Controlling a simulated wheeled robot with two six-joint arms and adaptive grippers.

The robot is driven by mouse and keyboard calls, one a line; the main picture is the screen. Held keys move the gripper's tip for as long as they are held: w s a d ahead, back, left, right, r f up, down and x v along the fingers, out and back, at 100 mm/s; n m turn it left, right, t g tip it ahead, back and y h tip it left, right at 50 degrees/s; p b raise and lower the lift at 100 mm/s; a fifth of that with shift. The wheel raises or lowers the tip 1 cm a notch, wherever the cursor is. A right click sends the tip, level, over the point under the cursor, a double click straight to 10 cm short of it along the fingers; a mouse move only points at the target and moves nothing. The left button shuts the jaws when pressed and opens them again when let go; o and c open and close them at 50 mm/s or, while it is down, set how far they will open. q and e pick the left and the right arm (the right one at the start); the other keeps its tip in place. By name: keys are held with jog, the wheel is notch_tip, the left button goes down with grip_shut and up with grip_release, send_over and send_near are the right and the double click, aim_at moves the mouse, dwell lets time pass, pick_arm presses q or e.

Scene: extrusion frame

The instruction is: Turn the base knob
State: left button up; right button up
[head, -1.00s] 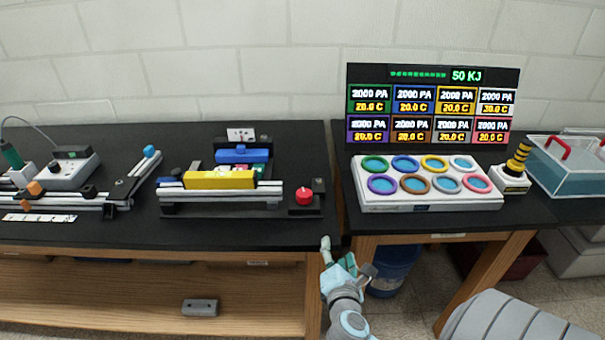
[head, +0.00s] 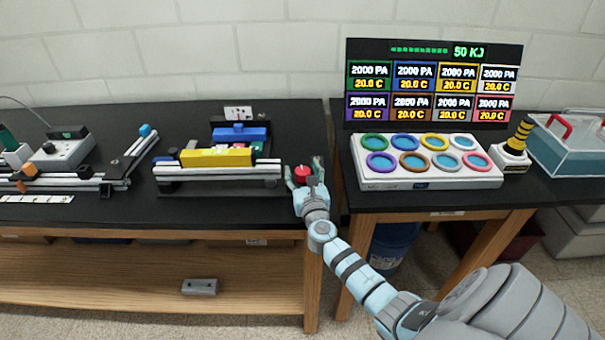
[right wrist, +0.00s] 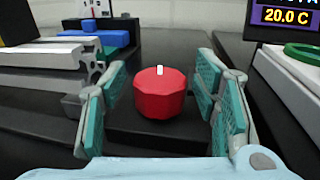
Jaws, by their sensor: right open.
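The red base knob (head: 303,172) sits on a dark base at the right end of the extrusion frame (head: 218,172). In the right wrist view the knob (right wrist: 160,94) has a faceted side and a small white mark near its top. My right gripper (head: 304,176) is open, with one finger on each side of the knob. In the right wrist view, dark gaps show between the knob and the teal finger pads (right wrist: 160,100), so no contact is visible. My left gripper is not in view.
A yellow block (head: 216,158) and a blue block (head: 240,134) are on the frame, left of the knob. The white panel with colored rings (head: 425,182) and the display screen (head: 432,84) stand on the right table, across a narrow gap.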

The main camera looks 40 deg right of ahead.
jog(key=shift+r, duration=0.1)
jog(key=c, duration=1.2)
